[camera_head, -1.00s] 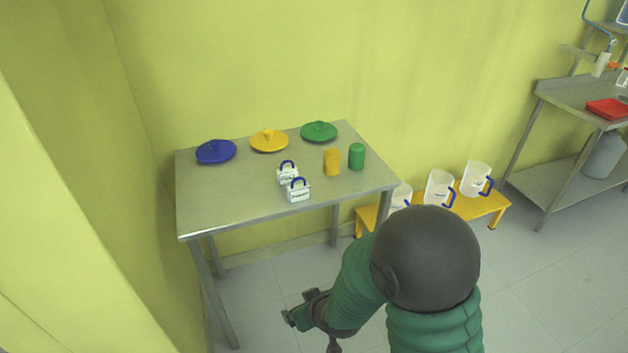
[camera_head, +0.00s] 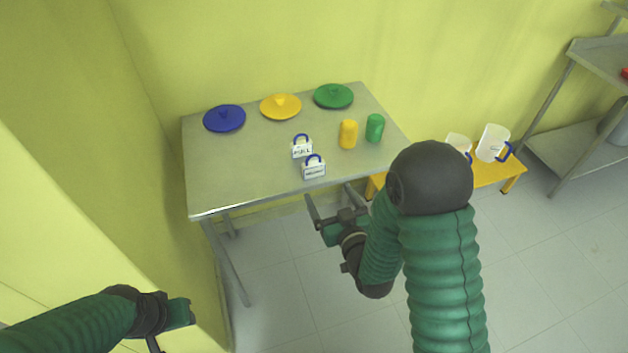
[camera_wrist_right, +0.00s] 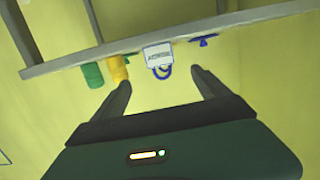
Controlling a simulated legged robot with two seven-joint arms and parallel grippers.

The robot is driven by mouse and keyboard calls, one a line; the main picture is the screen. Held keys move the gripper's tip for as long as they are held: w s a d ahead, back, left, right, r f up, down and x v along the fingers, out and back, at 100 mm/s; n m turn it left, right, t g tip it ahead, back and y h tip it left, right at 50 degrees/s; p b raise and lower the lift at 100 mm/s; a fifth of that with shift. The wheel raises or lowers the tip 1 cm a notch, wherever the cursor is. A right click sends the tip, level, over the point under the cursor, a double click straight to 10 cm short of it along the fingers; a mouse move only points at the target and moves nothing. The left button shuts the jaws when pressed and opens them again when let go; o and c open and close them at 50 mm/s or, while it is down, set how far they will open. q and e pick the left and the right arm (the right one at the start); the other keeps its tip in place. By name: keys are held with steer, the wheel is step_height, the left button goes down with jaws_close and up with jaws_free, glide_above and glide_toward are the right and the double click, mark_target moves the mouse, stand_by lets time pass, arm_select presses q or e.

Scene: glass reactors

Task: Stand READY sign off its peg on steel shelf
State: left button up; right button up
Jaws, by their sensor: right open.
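Two small white signs with blue loop handles stand on the steel table, a rear sign (camera_head: 302,150) and a front sign (camera_head: 314,170) near the front edge. Their lettering is too small to read surely, so I cannot tell which is READY. No peg shows clearly. My right gripper (camera_head: 328,190) is open and empty, just off the table's front edge, by the front sign. In the right wrist view a white sign (camera_wrist_right: 157,55) lies beyond and between the open fingertips (camera_wrist_right: 160,77), apart from them. My left gripper (camera_head: 172,325) is low at the left, away from the table.
The steel table (camera_head: 235,185) also holds blue (camera_head: 225,118), yellow (camera_head: 281,106) and green (camera_head: 334,96) lids, a yellow cylinder (camera_head: 348,134) and a green cylinder (camera_head: 375,128). White jugs (camera_head: 492,142) stand on a yellow bench (camera_head: 512,172). A steel shelf unit (camera_head: 560,150) is at right.

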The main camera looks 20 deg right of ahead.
mark_target(315, 170)
steer(key=w+b, duration=0.2)
steer(key=w, duration=0.1)
steer(key=w+f+b, duration=0.1)
steer(key=w+b, duration=0.1)
steer(key=w, duration=0.2)
steer(key=w+f+b, duration=0.1)
steer(key=w+b, duration=0.1)
steer(key=w, duration=0.2)
steer(key=shift+a+f, duration=0.15)
steer(key=shift+s, duration=0.1)
steer(key=c, duration=1.6)
steer(key=shift+r, duration=0.2)
